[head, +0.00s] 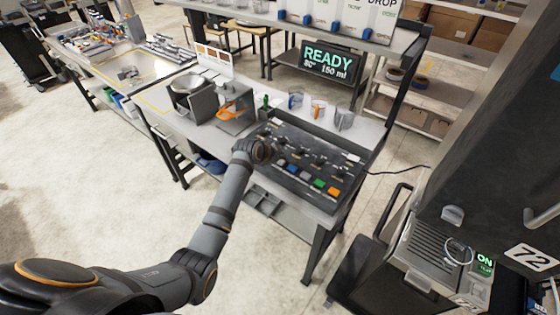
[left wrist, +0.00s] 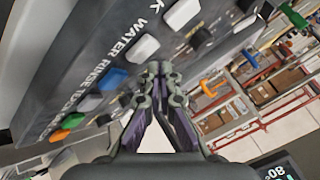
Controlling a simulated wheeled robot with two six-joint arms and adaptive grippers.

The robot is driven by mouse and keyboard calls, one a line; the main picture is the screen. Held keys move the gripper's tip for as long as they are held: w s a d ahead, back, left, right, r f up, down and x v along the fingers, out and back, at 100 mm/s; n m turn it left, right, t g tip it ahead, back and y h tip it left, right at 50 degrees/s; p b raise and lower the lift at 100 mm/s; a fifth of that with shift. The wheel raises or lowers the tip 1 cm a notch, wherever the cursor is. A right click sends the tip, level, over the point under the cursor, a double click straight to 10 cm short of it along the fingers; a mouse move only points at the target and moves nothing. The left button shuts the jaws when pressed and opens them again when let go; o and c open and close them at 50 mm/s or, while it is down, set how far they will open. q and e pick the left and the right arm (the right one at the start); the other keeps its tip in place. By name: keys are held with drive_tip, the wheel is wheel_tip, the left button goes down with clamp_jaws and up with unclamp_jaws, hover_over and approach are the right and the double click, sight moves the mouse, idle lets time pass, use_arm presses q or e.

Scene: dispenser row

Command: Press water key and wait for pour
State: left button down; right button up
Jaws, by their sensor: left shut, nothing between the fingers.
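The dark control panel (head: 300,192) lies on the bench in the head view, with a row of coloured keys. In the left wrist view, a white key (left wrist: 143,48) sits beside the word WATER, between another white key (left wrist: 183,12) and a blue key (left wrist: 111,79). My left gripper (left wrist: 160,70) is shut and empty, with its tips close to the white water key; I cannot tell whether they touch. In the head view the left wrist covers part of the panel and hides the fingertips. The display (head: 331,62) reads READY, 150 ml.
Several small cups, one of them clear (head: 344,119), stand behind the panel. A grey machine with a bowl (head: 190,82) stands left of it. A dark cabinet (head: 500,170) marked 72 is at the right. Open floor (head: 90,180) lies at the left.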

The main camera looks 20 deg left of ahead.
use_arm(q)
drive_tip(key=shift+f, duration=0.15)
drive_tip(key=shift+f, duration=0.3)
drive_tip(key=shift+f+b, duration=0.35)
drive_tip(key=shift+f, duration=0.15)
idle(0.7)
drive_tip(key=shift+r, duration=0.1)
drive_tip(key=shift+r+p, duration=0.8)
drive_tip(key=shift+p, duration=0.15)
wheel_tip(320, 180, up, 5)
drive_tip(key=p, duration=0.5)
drive_tip(key=shift+r, duration=0.15)
